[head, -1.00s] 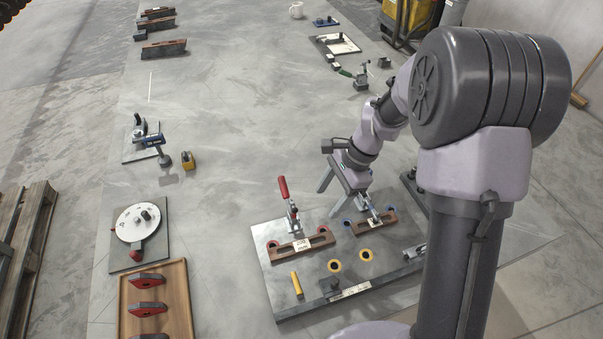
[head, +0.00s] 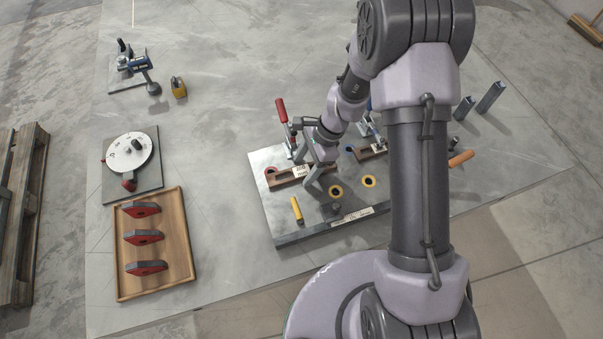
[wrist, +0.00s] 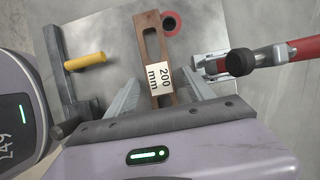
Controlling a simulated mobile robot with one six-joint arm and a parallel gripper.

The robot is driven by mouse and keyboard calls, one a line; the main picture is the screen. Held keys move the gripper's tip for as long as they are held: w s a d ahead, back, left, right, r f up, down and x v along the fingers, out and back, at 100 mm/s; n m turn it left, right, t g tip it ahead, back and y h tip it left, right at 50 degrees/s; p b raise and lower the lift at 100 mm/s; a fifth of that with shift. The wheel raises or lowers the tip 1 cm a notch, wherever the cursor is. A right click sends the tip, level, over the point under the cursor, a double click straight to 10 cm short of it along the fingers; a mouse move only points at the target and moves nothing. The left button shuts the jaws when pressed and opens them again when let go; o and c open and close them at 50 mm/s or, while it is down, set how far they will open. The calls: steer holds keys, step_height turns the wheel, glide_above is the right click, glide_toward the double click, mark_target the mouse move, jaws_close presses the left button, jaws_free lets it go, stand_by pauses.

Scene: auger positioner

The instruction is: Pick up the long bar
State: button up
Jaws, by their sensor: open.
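A brown slotted bar (head: 282,179) with a white label lies on the left part of the grey fixture plate (head: 262,212). In the wrist view the bar (wrist: 151,38) reads "200 mm". My gripper (head: 308,170) is over the bar's right part. In the wrist view my gripper (wrist: 162,88) is open, with one finger on each side of the bar and visible gaps. The bar's near end is hidden behind the gripper body. A second brown bar (head: 372,152) with a label lies farther right, partly hidden by my arm; it looked slightly shorter earlier.
A wooden tray (head: 124,270) holds red-and-black parts at left.

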steer(key=shift+r, duration=0.1)
steer(key=shift+c, duration=0.2)
jaws_close()
stand_by(1.1)
